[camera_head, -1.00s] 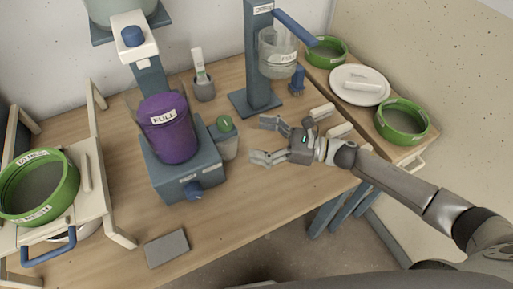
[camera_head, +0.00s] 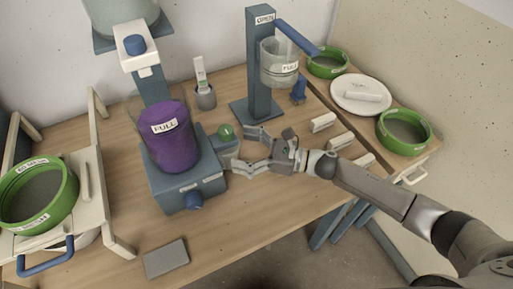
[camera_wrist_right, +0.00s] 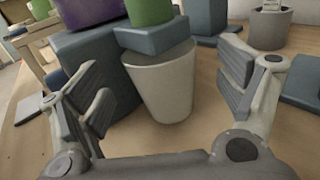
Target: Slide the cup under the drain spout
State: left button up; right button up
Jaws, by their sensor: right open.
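The pale grey cup (camera_wrist_right: 163,88) stands upright in the middle of the right wrist view. The blue drain spout block (camera_wrist_right: 152,36) with its green knob (camera_head: 226,131) juts from the blue stand just above the cup's rim, overlapping its far side. I cannot tell whether they are exactly lined up. My right gripper (camera_head: 243,150) is open, one finger on each side of the cup, with visible gaps in the wrist view. In the head view the cup is mostly hidden by the spout and fingers. My left gripper is not in view.
A purple bucket marked FULL (camera_head: 172,145) sits on the blue stand (camera_head: 188,188). A blue post (camera_head: 260,70) with a clear vessel (camera_head: 279,65) stands behind my right gripper. Pale blocks (camera_head: 323,122) lie to its right. A grey pad (camera_head: 166,258) lies near the front edge.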

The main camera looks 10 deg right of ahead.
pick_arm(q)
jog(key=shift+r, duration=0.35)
pick_arm(e)
jog(key=shift+x, duration=1.4)
jog(key=c, duration=1.1)
jog(key=shift+o, duration=0.2)
jog(key=shift+w+d+f+b, duration=0.1)
jog(key=shift+w+d+b, duration=0.05)
jog(key=shift+d+b, duration=0.2)
jog(key=shift+d, duration=0.35)
jog(key=o, duration=1.1)
jog(key=shift+a, duration=0.1)
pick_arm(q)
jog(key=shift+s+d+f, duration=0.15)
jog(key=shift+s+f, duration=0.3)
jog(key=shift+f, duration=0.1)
pick_arm(e)
jog(key=v, duration=1.2)
